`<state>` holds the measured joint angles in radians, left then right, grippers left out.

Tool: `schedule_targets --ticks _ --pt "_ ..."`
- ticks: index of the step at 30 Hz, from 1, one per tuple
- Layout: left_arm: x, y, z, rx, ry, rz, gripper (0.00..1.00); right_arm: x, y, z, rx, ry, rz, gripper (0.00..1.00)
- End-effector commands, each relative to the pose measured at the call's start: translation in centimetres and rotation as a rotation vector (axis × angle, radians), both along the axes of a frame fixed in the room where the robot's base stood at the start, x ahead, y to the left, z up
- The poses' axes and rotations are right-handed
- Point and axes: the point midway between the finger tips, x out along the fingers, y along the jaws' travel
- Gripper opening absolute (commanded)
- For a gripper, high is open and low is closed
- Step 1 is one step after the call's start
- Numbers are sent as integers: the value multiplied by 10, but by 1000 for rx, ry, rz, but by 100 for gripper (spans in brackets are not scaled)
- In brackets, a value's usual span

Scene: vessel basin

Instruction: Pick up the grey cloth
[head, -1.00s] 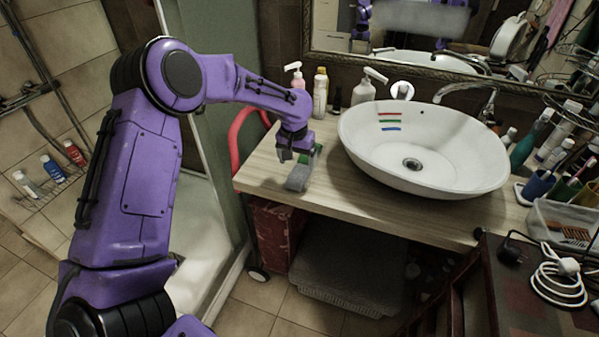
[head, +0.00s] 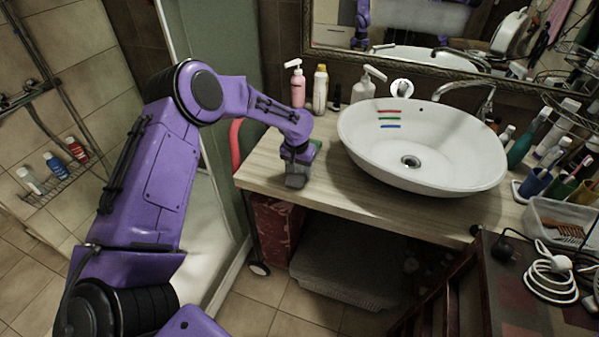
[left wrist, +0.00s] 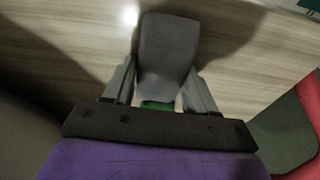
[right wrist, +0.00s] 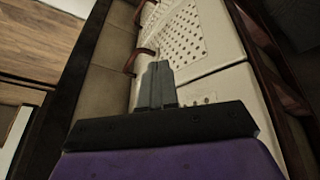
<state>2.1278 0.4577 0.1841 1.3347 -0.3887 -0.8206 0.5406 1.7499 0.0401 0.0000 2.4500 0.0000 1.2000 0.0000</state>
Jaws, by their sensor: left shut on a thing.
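The grey cloth (left wrist: 168,48) is a small grey piece between the two fingers of my left gripper (left wrist: 160,88) in the left wrist view. The fingers press on it from both sides. In the head view my left gripper (head: 297,172) points down at the front left of the wooden counter (head: 262,172), and largely hides the cloth. A small green thing (left wrist: 158,105) shows just behind the cloth, between the fingers. I cannot tell whether the cloth touches the counter.
The white basin (head: 450,170) with red, green and blue streaks stands right of my left gripper. Cups and bottles crowd the right side.

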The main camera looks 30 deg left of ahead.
Motion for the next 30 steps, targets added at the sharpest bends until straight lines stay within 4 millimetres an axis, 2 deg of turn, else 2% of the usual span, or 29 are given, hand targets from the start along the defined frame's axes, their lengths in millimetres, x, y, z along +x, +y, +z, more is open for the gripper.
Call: schedule_targets --ticks 4,8,12,18,22,27,30 --pt "-1 0 2 1 2 0 27 0 0 3 0 0 0 0" --pt "-1 0 16 1 2 -1 27 0 0 16 0 0 0 0" --pt "-1 0 45 0 3 -1 27 0 0 44 0 0 0 0" --pt "-31 -15 87 0 5 -3 27 0 0 103 0 0 0 0" --pt "-59 -29 98 1 2 -5 27 0 0 90 0 0 0 0" --pt "-97 -47 116 1 2 -2 27 0 0 89 0 0 0 0" --pt "-113 -54 123 1 1 -1 27 0 0 89 0 0 0 0"
